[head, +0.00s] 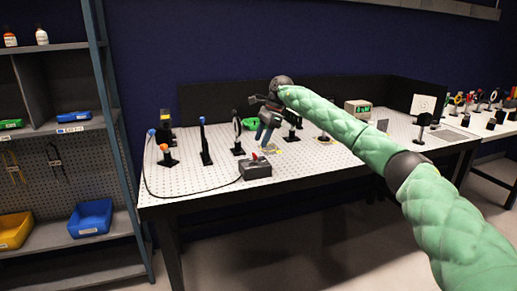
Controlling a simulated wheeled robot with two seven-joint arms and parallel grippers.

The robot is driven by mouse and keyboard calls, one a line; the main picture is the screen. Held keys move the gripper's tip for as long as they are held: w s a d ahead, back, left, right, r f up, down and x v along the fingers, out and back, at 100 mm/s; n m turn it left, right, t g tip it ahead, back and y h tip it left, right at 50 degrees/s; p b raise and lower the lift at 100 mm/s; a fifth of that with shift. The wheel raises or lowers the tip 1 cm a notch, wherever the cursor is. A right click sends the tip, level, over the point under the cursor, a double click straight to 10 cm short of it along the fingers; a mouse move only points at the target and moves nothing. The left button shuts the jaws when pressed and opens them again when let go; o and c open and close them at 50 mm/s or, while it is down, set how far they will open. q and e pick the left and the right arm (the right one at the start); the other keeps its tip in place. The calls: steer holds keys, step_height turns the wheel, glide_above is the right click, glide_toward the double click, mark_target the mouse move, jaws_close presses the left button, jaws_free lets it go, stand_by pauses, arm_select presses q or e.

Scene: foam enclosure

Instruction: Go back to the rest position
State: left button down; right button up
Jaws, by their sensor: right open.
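My right arm, in green padded covering, comes in from the lower right and reaches over the optics table (205,185). My right gripper (265,128) hangs above the middle of the table with its fingers pointing down. It is open, and I see nothing held in it. It partly hides the posts behind it. A dark control box (256,169) with a red-topped stick and a cable stands on the table just below the gripper; the gap between them is hard to judge. My left gripper is not in view.
Several post-mounted optics stand on the perforated table, including a round mount (238,136) and a blue-tipped post (205,143). A meter box (357,108) is at the back. A shelf unit (60,130) with blue (90,218) and yellow (14,231) bins stands left. Floor in front is clear.

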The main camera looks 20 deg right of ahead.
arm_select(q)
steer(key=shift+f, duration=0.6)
arm_select(e)
steer(key=shift+v, duration=0.85)
